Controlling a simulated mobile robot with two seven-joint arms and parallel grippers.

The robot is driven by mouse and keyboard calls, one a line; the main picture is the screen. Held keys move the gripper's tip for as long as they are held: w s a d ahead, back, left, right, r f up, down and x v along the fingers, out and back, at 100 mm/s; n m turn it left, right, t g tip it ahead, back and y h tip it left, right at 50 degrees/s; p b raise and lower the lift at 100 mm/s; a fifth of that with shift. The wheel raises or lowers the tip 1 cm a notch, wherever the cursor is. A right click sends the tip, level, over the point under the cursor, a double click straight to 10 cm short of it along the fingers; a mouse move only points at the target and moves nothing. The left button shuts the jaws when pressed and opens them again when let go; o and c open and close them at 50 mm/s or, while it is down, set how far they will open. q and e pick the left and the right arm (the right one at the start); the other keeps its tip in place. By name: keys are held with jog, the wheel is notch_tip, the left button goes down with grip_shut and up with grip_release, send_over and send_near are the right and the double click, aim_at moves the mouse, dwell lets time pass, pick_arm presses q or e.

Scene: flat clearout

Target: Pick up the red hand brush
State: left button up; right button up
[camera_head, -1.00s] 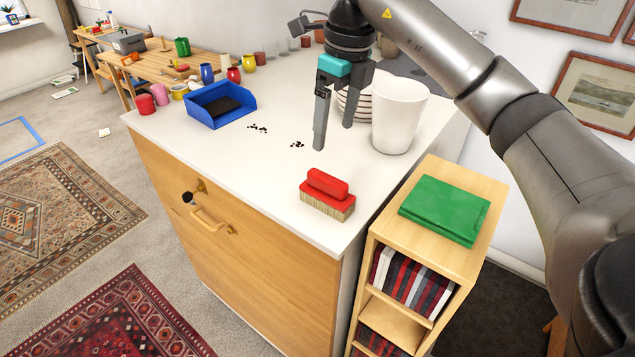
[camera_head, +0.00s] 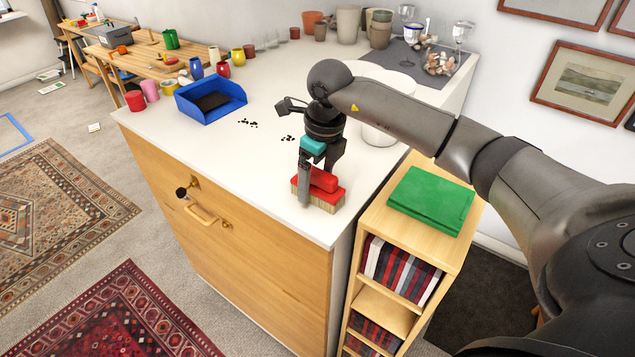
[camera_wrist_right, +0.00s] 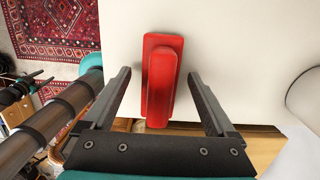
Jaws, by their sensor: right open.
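The red hand brush (camera_head: 324,184) lies on the white counter top near its front right corner, bristles down. In the right wrist view the brush (camera_wrist_right: 161,80) shows from above, between the two fingers, with a gap on each side. My right gripper (camera_head: 318,190) is open and lowered around the brush, one finger in front of it and the other behind. The near finger hides part of the brush in the head view.
A blue dustpan (camera_head: 210,101) and dark crumbs (camera_head: 248,123) lie further back on the counter. A white cylindrical container (camera_head: 378,137) stands behind my right arm. A low shelf with a green folder (camera_head: 432,199) adjoins the counter's right side.

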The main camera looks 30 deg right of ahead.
jog(key=shift+f, duration=0.5)
grip_shut()
dwell(0.4)
